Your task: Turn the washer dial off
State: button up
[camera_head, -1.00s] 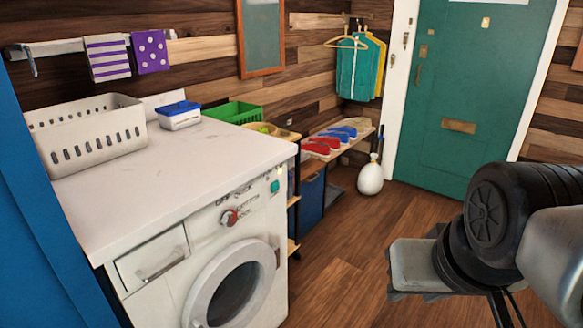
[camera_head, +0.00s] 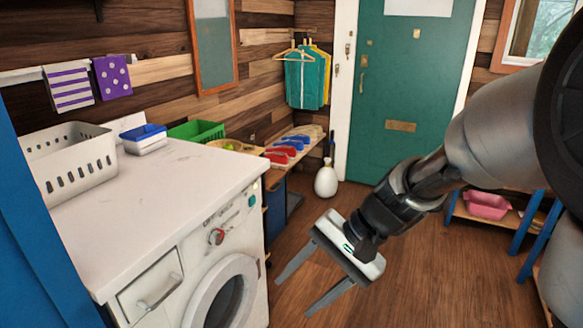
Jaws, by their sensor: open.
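The washer (camera_head: 150,225) is white and stands at the left, with its round door (camera_head: 222,295) low on the front. The washer dial (camera_head: 216,237) is a small red and grey knob on the front panel above the door, with printed marks around it too small to read. A lit green button (camera_head: 252,201) is to its right. My gripper (camera_head: 295,295) is open and empty, to the right of the washer front and lower in the picture than the dial. Its two fingers point down and left, apart from the washer.
A white basket (camera_head: 70,165), a blue-lidded box (camera_head: 144,139) and a green crate (camera_head: 197,131) are on or behind the washer top. A bench with red and blue shoes (camera_head: 285,150) and a white vase (camera_head: 326,180) stand behind. The wooden floor is clear at centre right.

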jog(key=w+a+f+m+y+p, duration=0.3)
jog(key=w+a+f+m+y, duration=0.2)
jog(key=w+a+m+y, duration=0.45)
jog(key=m+t+p, duration=0.2)
jog(key=m+t, duration=0.5)
jog(key=m, duration=0.1)
send_near(220, 238)
jog(key=shift+t, duration=0.3)
jog(key=b+x, duration=0.1)
jog(key=x, duration=0.7)
jog(key=shift+a+f+b, duration=0.1)
jog(key=shift+a+b, duration=0.3)
jog(key=shift+a, duration=0.05)
jog(key=shift+n, duration=0.25)
jog(key=c, duration=1.1)
